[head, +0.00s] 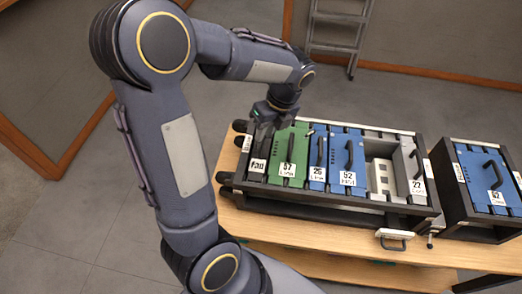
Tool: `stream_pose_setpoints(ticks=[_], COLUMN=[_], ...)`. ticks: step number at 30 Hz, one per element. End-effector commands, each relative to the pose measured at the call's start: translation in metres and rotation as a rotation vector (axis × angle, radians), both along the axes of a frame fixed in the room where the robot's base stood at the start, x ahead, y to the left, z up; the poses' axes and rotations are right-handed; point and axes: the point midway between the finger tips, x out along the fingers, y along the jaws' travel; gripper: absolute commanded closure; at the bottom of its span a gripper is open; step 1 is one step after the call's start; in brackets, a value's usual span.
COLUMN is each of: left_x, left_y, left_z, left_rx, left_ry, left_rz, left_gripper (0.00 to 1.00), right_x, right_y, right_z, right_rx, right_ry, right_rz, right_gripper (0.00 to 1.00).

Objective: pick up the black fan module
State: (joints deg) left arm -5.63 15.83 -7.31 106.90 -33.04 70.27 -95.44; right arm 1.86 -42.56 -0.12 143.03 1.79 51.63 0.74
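The black fan module (258,165) stands at the left end of the rack (310,203), with a white label reading "fan" on its near end. My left gripper (264,115) is over the far part of the module, pointing down. It is dark against the dark module, so I cannot tell whether the fingers are open, shut or touching it. The wrist and gripper hide the module's far end and any handle there. My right gripper is not in view.
A green module (289,150) labelled 57 stands directly right of the fan module. Blue modules (347,155) follow, then an open bay (382,177) and a grey module (411,165). A second case with a blue module (488,180) is at right. Bare wooden tabletop (300,232) shows in front.

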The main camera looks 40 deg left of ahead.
Motion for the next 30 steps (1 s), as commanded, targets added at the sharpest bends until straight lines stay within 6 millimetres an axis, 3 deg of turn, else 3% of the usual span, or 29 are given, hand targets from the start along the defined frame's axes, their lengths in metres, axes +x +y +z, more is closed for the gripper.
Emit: stream_pose_setpoints(ticks=[3,9,30], left_x=[0.028,0.053,0.039], left_y=[0.008,0.015,0.052], left_z=[-0.018,-0.034,-0.103], left_rx=[0.072,0.124,0.128], left_ry=[0.168,0.345,0.381], left_rz=[-0.316,-0.614,-0.667], left_gripper=[0.79,0.79,0.79], right_x=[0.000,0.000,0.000], right_y=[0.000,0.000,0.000], right_z=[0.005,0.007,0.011], right_rx=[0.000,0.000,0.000], right_ry=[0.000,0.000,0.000], right_rz=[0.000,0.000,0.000], right_gripper=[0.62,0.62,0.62])
